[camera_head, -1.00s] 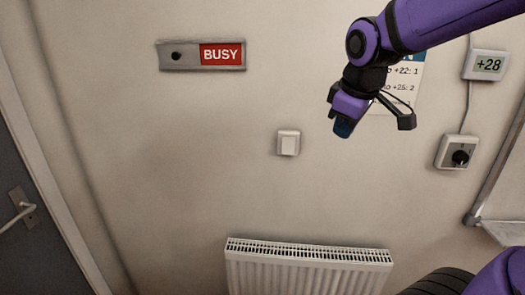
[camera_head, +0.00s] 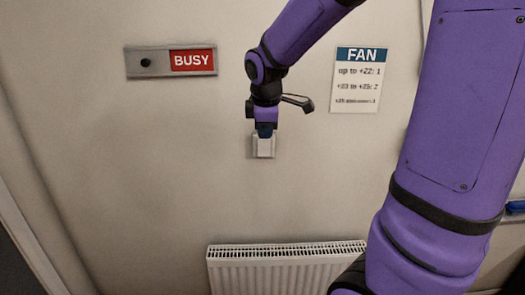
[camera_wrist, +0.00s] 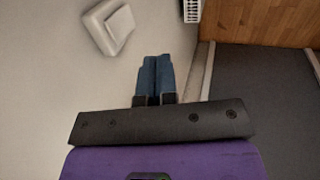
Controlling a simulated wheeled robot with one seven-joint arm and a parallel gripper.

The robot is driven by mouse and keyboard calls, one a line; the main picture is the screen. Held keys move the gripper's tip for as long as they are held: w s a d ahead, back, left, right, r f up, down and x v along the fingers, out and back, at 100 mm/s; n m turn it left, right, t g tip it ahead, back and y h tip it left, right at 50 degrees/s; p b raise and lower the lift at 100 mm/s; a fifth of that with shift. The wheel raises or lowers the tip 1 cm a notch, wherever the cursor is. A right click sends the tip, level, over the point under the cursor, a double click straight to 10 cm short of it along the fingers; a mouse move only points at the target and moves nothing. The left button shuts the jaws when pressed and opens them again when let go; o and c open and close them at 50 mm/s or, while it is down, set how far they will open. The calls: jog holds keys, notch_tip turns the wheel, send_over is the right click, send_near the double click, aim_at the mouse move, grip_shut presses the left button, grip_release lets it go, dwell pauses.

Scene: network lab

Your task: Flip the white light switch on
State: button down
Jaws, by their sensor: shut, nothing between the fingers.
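The white light switch (camera_head: 263,148) is a small square plate with a rocker on the beige wall. In the head view my gripper (camera_head: 265,132) is over its upper part, hiding the top of the plate. In the wrist view the switch (camera_wrist: 109,25) shows at the upper left, tilted in the picture, apart from the blue fingertips (camera_wrist: 156,62). The fingers are closed together with nothing between them. Whether they touch the switch in the head view, I cannot tell. The rocker's position is not clear.
A "BUSY" slider sign (camera_head: 172,62) is on the wall to the upper left. A "FAN" notice (camera_head: 361,80) hangs to the right. A white radiator (camera_head: 286,268) is below the switch. The wall left of the switch is clear. A dark door (camera_wrist: 262,85) and wood floor (camera_wrist: 265,20) show in the wrist view.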

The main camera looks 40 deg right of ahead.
aim_at(264, 154)
jog(key=w+d+f, duration=0.4)
jog(key=w+f, duration=0.2)
jog(key=f, duration=0.4)
jog(key=shift+d, duration=0.1)
dwell(0.4)
jog(key=shift+w+d+t, duration=0.15)
jog(key=shift+t, duration=0.15)
jog(key=shift+r, duration=0.1)
jog(key=shift+r, duration=0.7)
